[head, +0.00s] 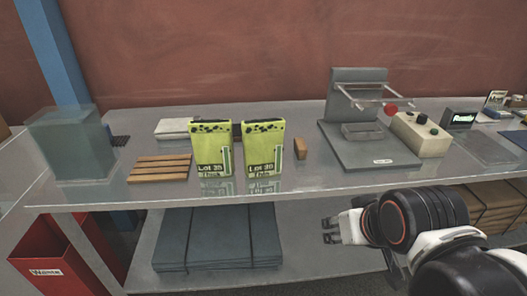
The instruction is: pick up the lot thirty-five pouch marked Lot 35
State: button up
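Two yellow-green pouches with dark tops stand upright side by side on the metal table. The left pouch (211,149) has a label that appears to read Lot 35. The right pouch (264,148) has a similar label, but its last digit is hard to read. A narrow gap lies between them. My gripper (329,231) is to the lower right of both pouches, in front of the table edge and touching neither. Its two fingertips look apart, with nothing between them.
A wooden slatted rack (160,169) lies left of the pouches, near a translucent bin (68,146). A small wooden block (300,148) stands just right of them. A grey filler stand (369,150) and control box (420,136) are further right. The table in front of the pouches is clear.

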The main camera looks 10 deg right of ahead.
aim_at(212, 140)
jog(key=i+j, duration=0.1)
jog(key=j, duration=0.2)
jog(key=i+j, duration=0.15)
jog(key=j, duration=0.2)
jog(key=i+j, duration=0.1)
jog(key=j, duration=0.2)
jog(key=i+j, duration=0.1)
jog(key=j, duration=0.2)
